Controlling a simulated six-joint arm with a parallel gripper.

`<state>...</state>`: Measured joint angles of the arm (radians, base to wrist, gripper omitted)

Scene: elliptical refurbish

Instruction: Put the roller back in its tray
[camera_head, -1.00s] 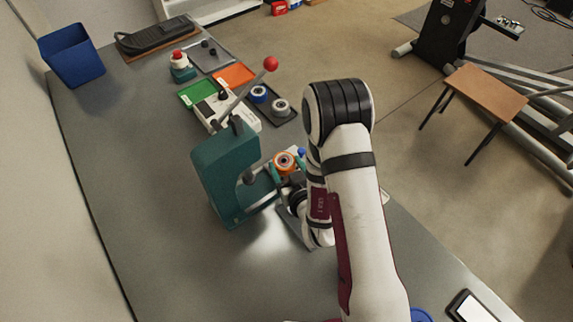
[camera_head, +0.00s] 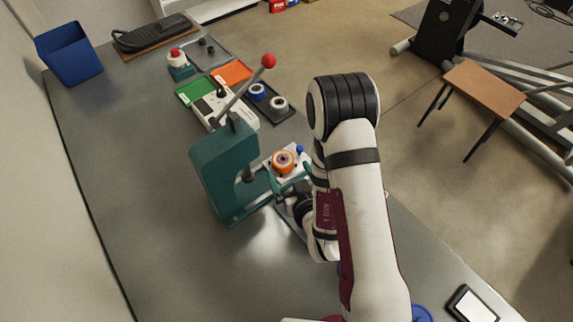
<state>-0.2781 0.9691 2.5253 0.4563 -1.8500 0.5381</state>
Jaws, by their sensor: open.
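An orange-rimmed roller (camera_head: 283,162) with a pale centre sits on a white block fixture (camera_head: 272,170) with a blue knob, right of the green press. My gripper (camera_head: 288,178) is open, with its teal fingers just on the near side of the roller. A small gap seems to show between fingers and roller, but contact is hard to tell. A dark tray (camera_head: 286,115) behind the press holds a blue-rimmed roller (camera_head: 257,91) and a grey-white roller (camera_head: 280,103). My arm hides part of the bench right of the fixture.
The green lever press (camera_head: 225,165) stands left of my gripper, its red-knobbed lever (camera_head: 268,61) rising toward the dark tray. Green (camera_head: 194,91) and orange (camera_head: 232,73) trays lie beyond. A blue bin (camera_head: 70,55) stands far left. The bench left of the press is clear.

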